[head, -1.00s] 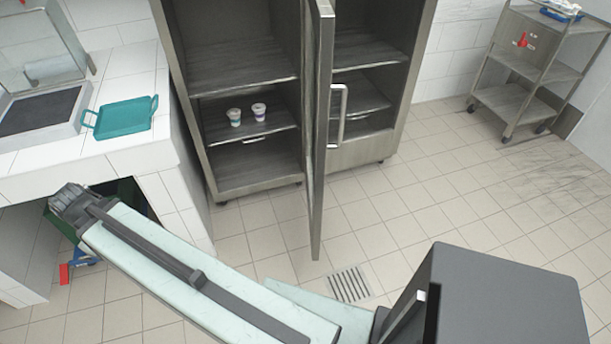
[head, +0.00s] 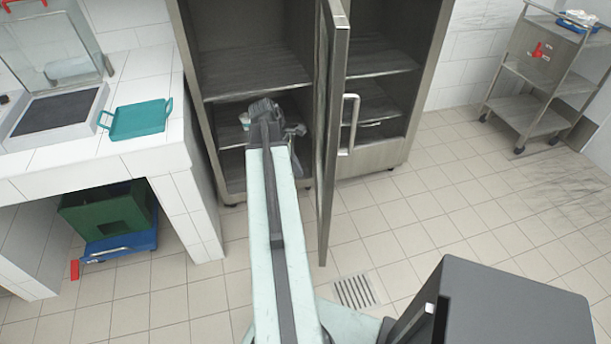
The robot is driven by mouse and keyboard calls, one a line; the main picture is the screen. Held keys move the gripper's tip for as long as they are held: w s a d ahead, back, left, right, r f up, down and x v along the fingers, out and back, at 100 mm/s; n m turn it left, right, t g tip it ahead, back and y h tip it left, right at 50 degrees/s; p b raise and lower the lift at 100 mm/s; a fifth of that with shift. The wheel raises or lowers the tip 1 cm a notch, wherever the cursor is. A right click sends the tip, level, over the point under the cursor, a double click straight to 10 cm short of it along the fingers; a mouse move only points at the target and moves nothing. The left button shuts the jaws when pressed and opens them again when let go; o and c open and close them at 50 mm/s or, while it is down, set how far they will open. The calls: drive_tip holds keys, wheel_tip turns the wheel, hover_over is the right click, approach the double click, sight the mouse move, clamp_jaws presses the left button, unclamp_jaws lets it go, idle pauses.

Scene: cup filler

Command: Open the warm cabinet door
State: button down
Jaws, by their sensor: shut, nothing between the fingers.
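The steel cabinet (head: 191,100) stands in the middle at the back. Its door (head: 327,180) stands open, swung out toward me and seen nearly edge-on. The door's long handle (head: 349,125) is on its right face. My gripper (head: 266,103) is shut and empty, in front of the left opening and left of the door, with a gap between them. A small white cup (head: 244,121) shows on a shelf just left of my gripper. My gripper and arm hide part of that shelf.
A tiled counter (head: 90,165) with a teal tray (head: 138,119) is at the left. Under it is a green crate (head: 105,218). A steel cart (head: 525,112) stands at the far right.

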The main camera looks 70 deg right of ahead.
drive_tip(key=s+d+f+b, duration=0.2)
drive_tip(key=s+f+b, duration=0.4)
drive_tip(key=f, duration=0.1)
drive_tip(key=shift+s+d+f, duration=0.2)
drive_tip(key=shift+d+f, duration=0.15)
drive_tip(key=shift+d, duration=0.05)
